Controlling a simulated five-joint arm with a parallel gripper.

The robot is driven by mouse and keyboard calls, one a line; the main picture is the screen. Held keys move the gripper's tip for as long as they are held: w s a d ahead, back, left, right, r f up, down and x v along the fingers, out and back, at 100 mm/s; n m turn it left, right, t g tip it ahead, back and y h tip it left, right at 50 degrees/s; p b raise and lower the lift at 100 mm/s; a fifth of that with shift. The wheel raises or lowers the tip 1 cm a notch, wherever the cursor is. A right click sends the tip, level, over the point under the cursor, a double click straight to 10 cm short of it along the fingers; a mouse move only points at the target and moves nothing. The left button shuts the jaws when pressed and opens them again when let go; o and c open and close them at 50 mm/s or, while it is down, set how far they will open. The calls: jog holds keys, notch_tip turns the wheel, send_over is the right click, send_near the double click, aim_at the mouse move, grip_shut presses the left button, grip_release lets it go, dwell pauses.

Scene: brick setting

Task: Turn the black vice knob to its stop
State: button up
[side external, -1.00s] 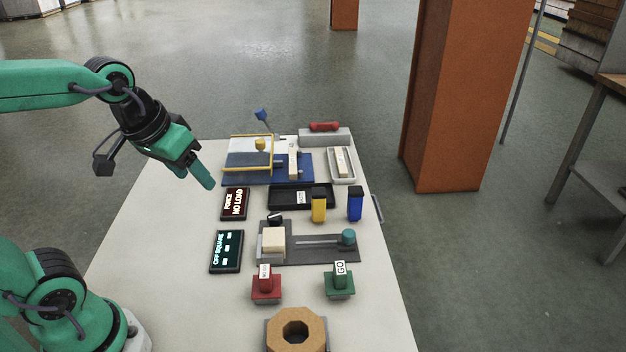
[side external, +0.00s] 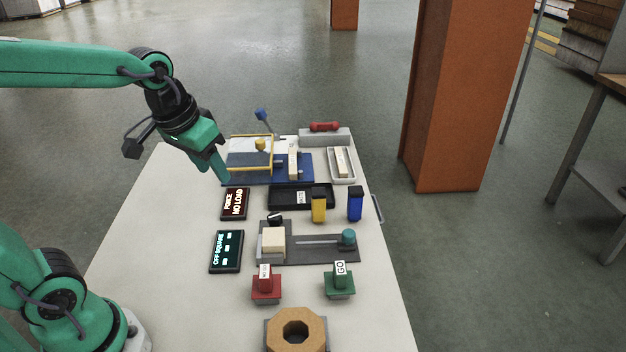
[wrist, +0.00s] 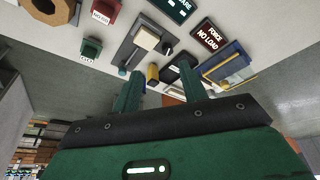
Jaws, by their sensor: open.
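The small black vice knob (side external: 275,218) sits at the far left of a dark grey plate (side external: 310,252), just behind a cream block (side external: 273,239). In the wrist view the knob (wrist: 168,50) shows small beside the block (wrist: 147,38). A teal round handle (side external: 348,237) with a thin rod is at the plate's right. My gripper (side external: 222,180) is above the table, up and left of the knob and apart from it. Its two green fingers (wrist: 160,68) are spread, with nothing held between them.
A display reading "FORCE NO LOAD" (side external: 235,204) lies below my fingertips. Another reads "OFF SQUARE" (side external: 226,251).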

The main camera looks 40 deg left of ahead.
jog(key=w+f+m+g, duration=0.1)
jog(key=w+f+g, duration=0.1)
jog(key=w+f, duration=0.5)
jog(key=m+g, duration=0.2)
send_over(274, 216)
notch_tip(274, 216, down, 7)
jog(key=shift+f, duration=0.15)
jog(key=shift+f, duration=3.9)
jog(key=c, duration=0.7)
